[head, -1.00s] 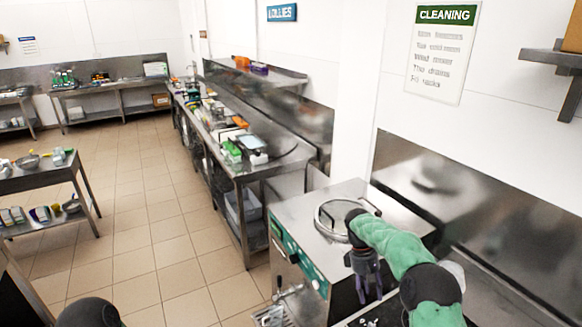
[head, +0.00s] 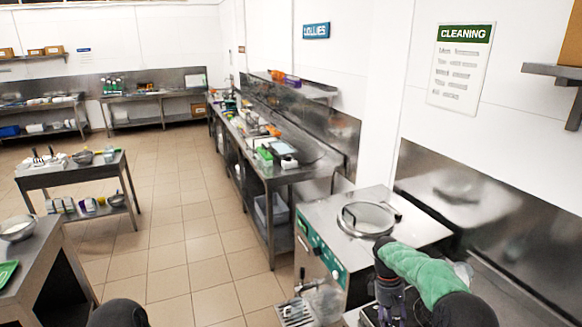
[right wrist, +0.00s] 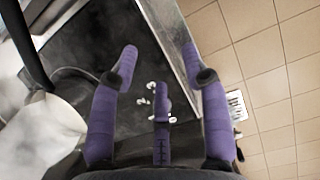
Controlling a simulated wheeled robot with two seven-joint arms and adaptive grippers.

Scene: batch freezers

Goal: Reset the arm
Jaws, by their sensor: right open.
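My right arm, in a green sleeve, comes in at the lower right of the head view. Its purple-fingered right gripper (head: 390,303) hangs down beside the steel batch freezer, lower in the picture than its round clear lid. Beyond the fingers is a dark surface with several small white bits (right wrist: 152,100). My left gripper is not in view; only a dark rounded part, likely of my left arm, shows at the bottom left.
The batch freezer (head: 325,262), with its lid (head: 368,217), stands right of centre. A long cluttered steel counter (head: 272,180) runs behind it. A small steel table (head: 45,177) and another worktop (head: 35,245) stand left. The tiled floor between is clear.

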